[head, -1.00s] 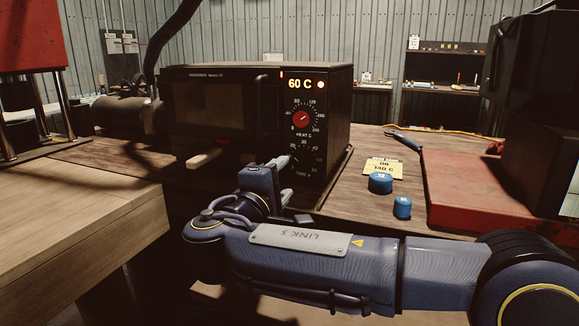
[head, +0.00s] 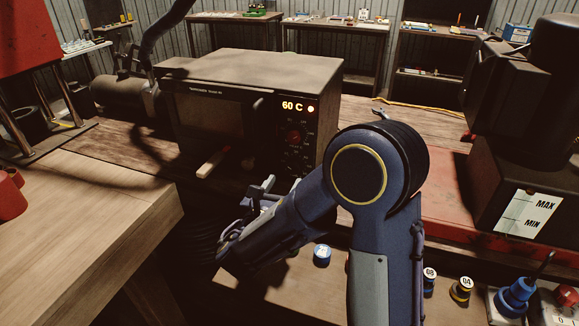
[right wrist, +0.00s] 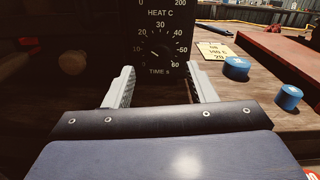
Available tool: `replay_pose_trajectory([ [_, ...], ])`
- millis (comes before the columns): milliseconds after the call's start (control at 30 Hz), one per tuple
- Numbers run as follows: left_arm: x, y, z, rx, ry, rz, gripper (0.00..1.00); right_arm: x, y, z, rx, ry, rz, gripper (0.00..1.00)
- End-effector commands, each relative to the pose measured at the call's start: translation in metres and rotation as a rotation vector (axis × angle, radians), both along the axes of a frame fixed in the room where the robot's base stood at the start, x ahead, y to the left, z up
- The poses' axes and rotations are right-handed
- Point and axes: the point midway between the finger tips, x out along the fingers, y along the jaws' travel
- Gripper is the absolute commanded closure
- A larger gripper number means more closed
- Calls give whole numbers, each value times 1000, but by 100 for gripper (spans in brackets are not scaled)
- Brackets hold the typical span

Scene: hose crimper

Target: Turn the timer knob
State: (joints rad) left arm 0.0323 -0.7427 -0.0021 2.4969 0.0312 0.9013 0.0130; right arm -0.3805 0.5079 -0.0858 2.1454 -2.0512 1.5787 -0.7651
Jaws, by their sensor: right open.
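The timer knob (right wrist: 157,50) is a small black dial on the oven's dark front panel, with a scale marked "TIME s" around it. I cannot surely read its pointer. In the head view, the oven (head: 250,72) shows 60 C beside a lit red lamp. Its red-centred heat knob (head: 295,134) is above the timer, whose area is dim and partly behind my arm. My right gripper (right wrist: 161,84) is open and empty, its two fingers apart below and either side of the timer knob in the wrist view. It also shows in the head view (head: 262,188), in front of the oven and apart from it.
A wooden bench (head: 85,205) is at the left. Blue caps (right wrist: 236,67) and a yellow card (right wrist: 215,51) lie right of the oven. A red plate (head: 455,215) and a dark machine (head: 525,165) stand at the right.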

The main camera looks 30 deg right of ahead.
Motion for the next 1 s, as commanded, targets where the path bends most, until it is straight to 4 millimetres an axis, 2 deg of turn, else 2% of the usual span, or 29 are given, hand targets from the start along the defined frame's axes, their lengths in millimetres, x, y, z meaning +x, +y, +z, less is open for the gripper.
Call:
replay_pose_trajectory([
  [100,0,0,4,0,0,0,64,13,-17,1,2,-1,-5,49],
  [300,0,0,8,0,0,0,64,29,-34,1,2,-2,-3,49],
  [667,0,0,8,0,-1,0,64,33,-38,0,3,-3,1,49],
  [1000,0,0,8,0,-1,0,64,33,-38,1,3,-4,1,92],
])
